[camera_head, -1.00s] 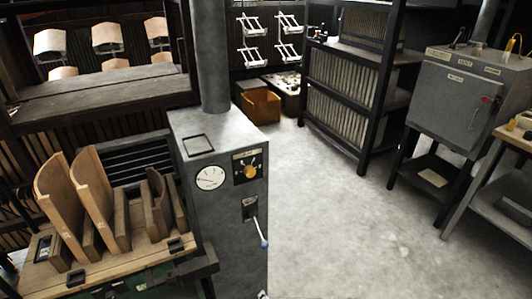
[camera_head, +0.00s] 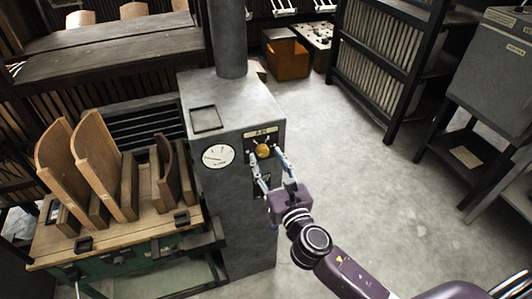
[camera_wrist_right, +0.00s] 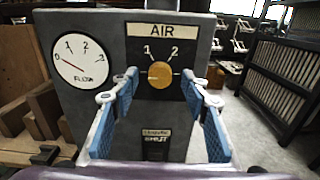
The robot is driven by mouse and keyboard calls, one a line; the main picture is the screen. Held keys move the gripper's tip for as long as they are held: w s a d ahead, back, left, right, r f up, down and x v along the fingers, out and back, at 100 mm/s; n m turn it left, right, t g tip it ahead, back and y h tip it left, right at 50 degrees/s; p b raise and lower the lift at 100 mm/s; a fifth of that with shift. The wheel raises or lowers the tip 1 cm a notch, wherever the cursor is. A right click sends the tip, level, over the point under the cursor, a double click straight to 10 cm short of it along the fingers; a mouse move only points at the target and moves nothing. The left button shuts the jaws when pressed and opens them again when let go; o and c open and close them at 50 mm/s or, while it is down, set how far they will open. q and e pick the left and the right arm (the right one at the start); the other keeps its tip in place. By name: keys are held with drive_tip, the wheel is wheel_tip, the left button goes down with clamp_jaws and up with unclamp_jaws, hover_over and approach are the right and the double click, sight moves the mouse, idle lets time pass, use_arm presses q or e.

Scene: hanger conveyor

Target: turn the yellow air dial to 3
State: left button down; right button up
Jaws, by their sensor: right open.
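The yellow air dial (camera_head: 263,151) is on the front of a grey cabinet, under an AIR label. In the right wrist view, the dial (camera_wrist_right: 160,74) faces me with the numbers 1 and 2 above it. Other numbers at its sides are hidden by my fingers, and I cannot tell where the dial points. My right gripper (camera_head: 266,156) is open at the panel. In the wrist view, its blue-padded fingers (camera_wrist_right: 160,79) stand to the left and right of the dial, with gaps showing. My left gripper is not in view.
A round FLOW gauge (camera_wrist_right: 82,58) sits left of the dial, its needle near 0. A plate marked SHUT (camera_wrist_right: 157,146) is below the dial. A wooden bench with curved boards (camera_head: 100,172) stands left of the cabinet (camera_head: 228,98). The floor (camera_head: 370,180) to the right is clear.

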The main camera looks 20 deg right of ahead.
drive_tip(key=shift+w, duration=0.75)
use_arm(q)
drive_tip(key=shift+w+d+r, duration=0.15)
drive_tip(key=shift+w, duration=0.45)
use_arm(e)
drive_tip(key=shift+w, duration=0.1)
drive_tip(key=shift+c, duration=0.6)
drive_tip(key=c, duration=1)
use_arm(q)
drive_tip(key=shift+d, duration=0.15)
